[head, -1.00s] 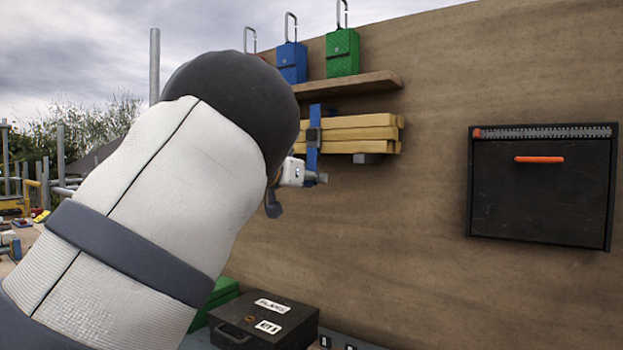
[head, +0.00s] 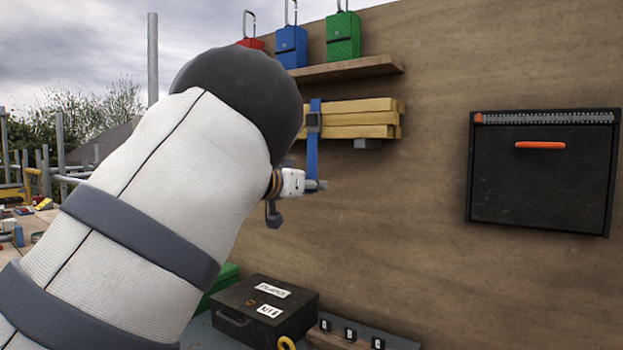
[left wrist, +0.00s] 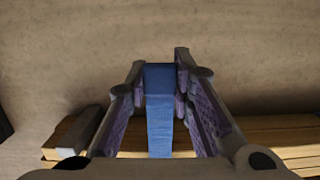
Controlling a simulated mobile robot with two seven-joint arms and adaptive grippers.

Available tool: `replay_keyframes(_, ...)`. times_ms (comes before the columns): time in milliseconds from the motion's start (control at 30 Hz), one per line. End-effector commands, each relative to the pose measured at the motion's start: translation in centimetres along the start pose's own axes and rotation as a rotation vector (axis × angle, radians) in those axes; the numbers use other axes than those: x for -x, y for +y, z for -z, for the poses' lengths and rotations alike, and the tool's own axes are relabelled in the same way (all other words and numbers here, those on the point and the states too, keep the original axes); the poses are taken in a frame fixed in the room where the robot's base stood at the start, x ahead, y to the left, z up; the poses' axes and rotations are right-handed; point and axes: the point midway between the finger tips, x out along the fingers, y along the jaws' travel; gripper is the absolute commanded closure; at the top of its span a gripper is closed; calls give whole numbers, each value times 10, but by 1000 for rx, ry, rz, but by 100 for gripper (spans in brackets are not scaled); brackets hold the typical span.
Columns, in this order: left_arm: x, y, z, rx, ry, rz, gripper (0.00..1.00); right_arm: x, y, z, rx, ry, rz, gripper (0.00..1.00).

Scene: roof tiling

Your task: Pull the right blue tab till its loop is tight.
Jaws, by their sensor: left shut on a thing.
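A bundle of wooden battens (head: 362,118) sits on the wall below a shelf, its left end hidden behind my arm. A blue strap (head: 314,107) with a dark buckle (head: 313,121) goes around the bundle. Its blue tab (head: 312,155) hangs down below the buckle to my left gripper (head: 318,185), which is just below the battens. In the left wrist view the fingertips (left wrist: 161,75) are shut on the blue tab (left wrist: 159,125), with the battens (left wrist: 285,135) behind. I cannot tell how tight the loop is. My right gripper is not in view.
Above the bundle is a shelf (head: 350,68) with red, blue (head: 291,45) and green (head: 343,36) padlock-like boxes. A black wall box (head: 540,190) with an orange handle is at right. A dark case (head: 262,312) stands below. The wall between is clear.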

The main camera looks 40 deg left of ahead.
Motion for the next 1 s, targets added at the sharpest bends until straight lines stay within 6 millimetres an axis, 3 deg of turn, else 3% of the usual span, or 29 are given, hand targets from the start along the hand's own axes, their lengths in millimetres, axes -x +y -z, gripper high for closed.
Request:
replay_keyframes(433, -2, 0, -11, 0, -3, -1, 100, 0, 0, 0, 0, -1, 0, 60)
replay_keyframes(467, -2, 0, -11, 0, -3, -1, 72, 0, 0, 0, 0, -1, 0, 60)
replay_keyframes(533, -2, 0, -11, 0, -3, 0, 56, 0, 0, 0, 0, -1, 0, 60)
replay_keyframes(767, -2, 0, -10, 0, -1, 0, 55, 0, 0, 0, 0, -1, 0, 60)
replay_keyframes(867, -1, 0, -10, 0, -1, 0, 35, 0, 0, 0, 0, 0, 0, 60)
replay_keyframes(1000, -1, 0, -9, 0, -1, 0, 35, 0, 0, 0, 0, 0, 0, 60)
